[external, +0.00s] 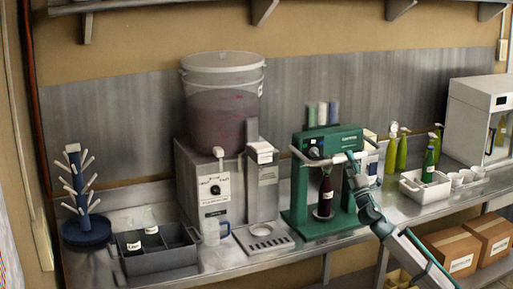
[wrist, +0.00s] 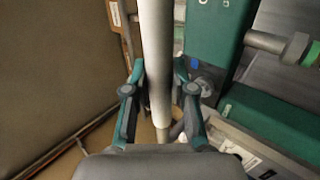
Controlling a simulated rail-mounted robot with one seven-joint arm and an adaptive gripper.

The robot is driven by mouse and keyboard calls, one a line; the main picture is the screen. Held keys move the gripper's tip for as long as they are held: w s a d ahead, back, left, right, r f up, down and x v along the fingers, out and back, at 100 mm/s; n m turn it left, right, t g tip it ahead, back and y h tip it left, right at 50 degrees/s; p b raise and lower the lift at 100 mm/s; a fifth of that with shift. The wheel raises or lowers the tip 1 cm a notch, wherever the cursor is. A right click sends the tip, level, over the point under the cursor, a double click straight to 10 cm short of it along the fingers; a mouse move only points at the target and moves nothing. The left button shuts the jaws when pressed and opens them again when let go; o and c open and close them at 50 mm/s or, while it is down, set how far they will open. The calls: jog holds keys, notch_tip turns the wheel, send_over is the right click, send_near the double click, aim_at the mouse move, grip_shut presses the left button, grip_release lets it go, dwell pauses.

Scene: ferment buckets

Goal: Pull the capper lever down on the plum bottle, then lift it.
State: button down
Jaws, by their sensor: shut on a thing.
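The green capper (external: 318,142) stands on the metal counter, right of the centre. Its pale lever bar (external: 325,161) runs across the front at about the height of the capper's upper part. The dark plum bottle (external: 326,190) stands upright on the capper's base, below the head. My gripper (external: 353,163) is at the right end of the lever. In the wrist view the lever bar (wrist: 155,40) passes between the fingers of my gripper (wrist: 159,72), which is shut on it. The bottle's top is partly hidden under the head.
Left of the capper stand a dispenser (external: 203,185) with a large bucket (external: 222,75), a grey crate (external: 160,262) and a blue bottle rack (external: 86,230). To the right are a white tray (external: 425,192) and green bottles (external: 390,155). Cardboard boxes (external: 452,250) sit below.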

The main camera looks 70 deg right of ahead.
jog(key=shift+w+d, duration=0.15)
jog(key=shift+w, duration=0.1)
jog(key=c, duration=1)
grip_release()
jog(key=shift+w+d+f, duration=0.1)
jog(key=shift+w+d, duration=0.05)
jog(key=shift+d, duration=0.1)
jog(key=shift+o, duration=0.3)
jog(key=shift+a+g, duration=0.1)
jog(key=shift+g, duration=0.2)
jog(key=shift+a, duration=0.1)
jog(key=v, duration=1.2)
jog(key=shift+f, duration=0.1)
